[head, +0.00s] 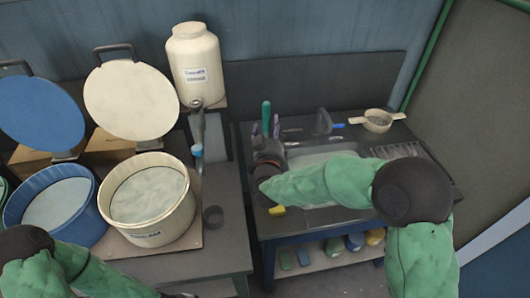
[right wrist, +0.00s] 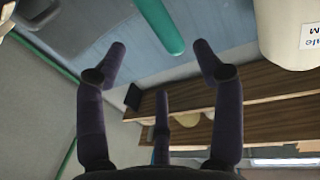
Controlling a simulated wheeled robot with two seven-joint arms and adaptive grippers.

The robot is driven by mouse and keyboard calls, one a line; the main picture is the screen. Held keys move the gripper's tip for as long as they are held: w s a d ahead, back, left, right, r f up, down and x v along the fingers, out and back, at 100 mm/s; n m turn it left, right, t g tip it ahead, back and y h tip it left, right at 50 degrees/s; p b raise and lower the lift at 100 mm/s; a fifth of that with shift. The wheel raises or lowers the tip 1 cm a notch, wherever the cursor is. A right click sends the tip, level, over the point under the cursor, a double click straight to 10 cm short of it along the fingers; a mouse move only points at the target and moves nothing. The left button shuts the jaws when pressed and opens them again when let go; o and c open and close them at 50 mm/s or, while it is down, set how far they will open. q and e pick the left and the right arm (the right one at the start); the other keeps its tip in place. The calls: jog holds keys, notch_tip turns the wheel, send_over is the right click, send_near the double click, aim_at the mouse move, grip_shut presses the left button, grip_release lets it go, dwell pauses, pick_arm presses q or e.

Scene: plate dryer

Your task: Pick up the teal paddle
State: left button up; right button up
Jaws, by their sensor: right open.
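The teal paddle (head: 266,116) stands upright near the left back of the dark side table, with its lower part hidden behind my right gripper and dark items. In the right wrist view the teal paddle (right wrist: 160,24) comes in from the top edge, its rounded end just beyond the fingertips. My right gripper (head: 268,168) is in front of and below the paddle in the head view. In the right wrist view the right gripper (right wrist: 161,60) has its fingers spread, with nothing between them. My left arm shows at the bottom left; its gripper is out of the frame.
A cream tub (head: 148,200) and a blue tub (head: 58,205) with raised lids stand at left. A cream jar (head: 194,62) is at the back. A strainer (head: 377,120) sits at the table's back right. Bottles line the shelf below.

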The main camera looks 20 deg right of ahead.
aim_at(268, 115)
jog(key=x, duration=0.4)
jog(key=shift+w+d+b, duration=0.15)
jog(key=shift+b, duration=0.15)
jog(key=b+x, duration=0.1)
jog(key=x, duration=0.3)
jog(key=shift+w+f, duration=0.15)
jog(key=shift+w, duration=0.3)
jog(key=c, duration=1.3)
